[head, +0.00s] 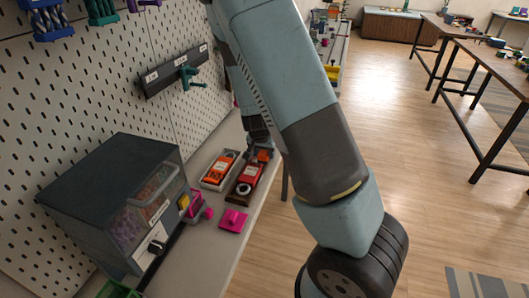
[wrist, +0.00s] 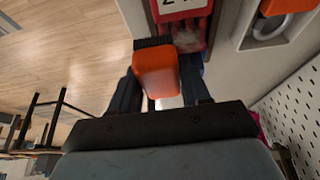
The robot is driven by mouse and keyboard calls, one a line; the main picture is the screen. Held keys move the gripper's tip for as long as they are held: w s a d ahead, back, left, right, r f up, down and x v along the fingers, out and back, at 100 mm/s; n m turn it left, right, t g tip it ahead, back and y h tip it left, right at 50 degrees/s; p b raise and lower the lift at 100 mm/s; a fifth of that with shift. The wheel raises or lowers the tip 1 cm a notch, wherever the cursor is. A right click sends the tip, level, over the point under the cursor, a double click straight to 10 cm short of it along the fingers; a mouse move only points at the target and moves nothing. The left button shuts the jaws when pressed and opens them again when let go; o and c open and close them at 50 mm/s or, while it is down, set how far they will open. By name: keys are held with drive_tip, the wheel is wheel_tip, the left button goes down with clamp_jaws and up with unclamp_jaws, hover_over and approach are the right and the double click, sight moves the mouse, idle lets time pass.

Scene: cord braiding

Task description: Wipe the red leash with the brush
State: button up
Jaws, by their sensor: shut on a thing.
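The red leash (head: 250,176) lies in a dark brown tray (head: 236,198) on the bench. In the wrist view the red leash (wrist: 180,8) shows at the top edge, with a white label cut off by the frame. My gripper (wrist: 160,88) is shut on the orange brush (wrist: 155,70), which sits between its two dark fingers. Dark bristles show at the brush's far end, close to the leash; I cannot tell if they touch it. In the head view the orange brush (head: 264,155) is at the far end of the brown tray, below my gripper (head: 261,146).
A pale tray (head: 206,186) with an orange leash (head: 222,165) stands left of the brown one. Nearer are a magenta pad (head: 233,220) and a dark, clear-fronted box (head: 110,195). A pegboard wall (head: 75,95) rises at left. Open floor lies right of the bench.

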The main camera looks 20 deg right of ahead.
drive_tip(key=shift+f, duration=0.45)
drive_tip(key=shift+w, duration=0.1)
drive_tip(key=shift+w+a, duration=0.6)
drive_tip(key=shift+a, duration=0.25)
drive_tip(key=shift+w+a, duration=0.65)
drive_tip(key=shift+a, duration=0.25)
drive_tip(key=shift+w+a, duration=0.6)
drive_tip(key=shift+a, duration=0.25)
drive_tip(key=shift+s+d+f, duration=0.1)
drive_tip(key=shift+s+d, duration=0.45)
drive_tip(key=shift+d, duration=0.15)
drive_tip(key=shift+s+d, duration=0.5)
drive_tip(key=shift+d, duration=0.2)
